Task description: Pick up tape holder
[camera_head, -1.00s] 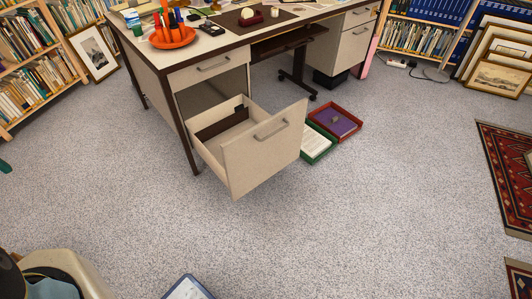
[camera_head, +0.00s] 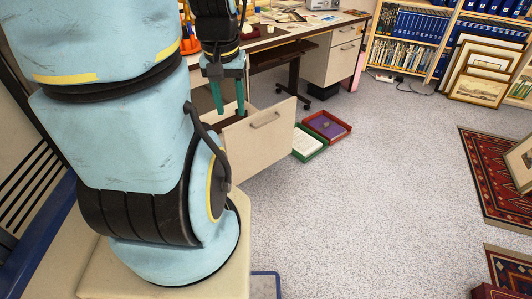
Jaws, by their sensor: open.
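A small dark red object that looks like the tape holder (camera_head: 249,30) sits on the desk top, partly hidden behind my arm. My gripper (camera_head: 229,104) points down with its two green fingers apart and empty. In the picture it hangs over the open drawer, lower than the desk top and left of the drawer's front panel. The fingers appear apart from the tape holder; their exact distance from the drawer is hard to tell.
The open drawer (camera_head: 262,140) juts out from the desk. A green tray (camera_head: 309,146) and a red tray (camera_head: 340,133) lie on the floor beside it. Framed prints (camera_head: 478,82) lean at the back right. A patterned rug (camera_head: 492,175) lies at right; the middle carpet is clear.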

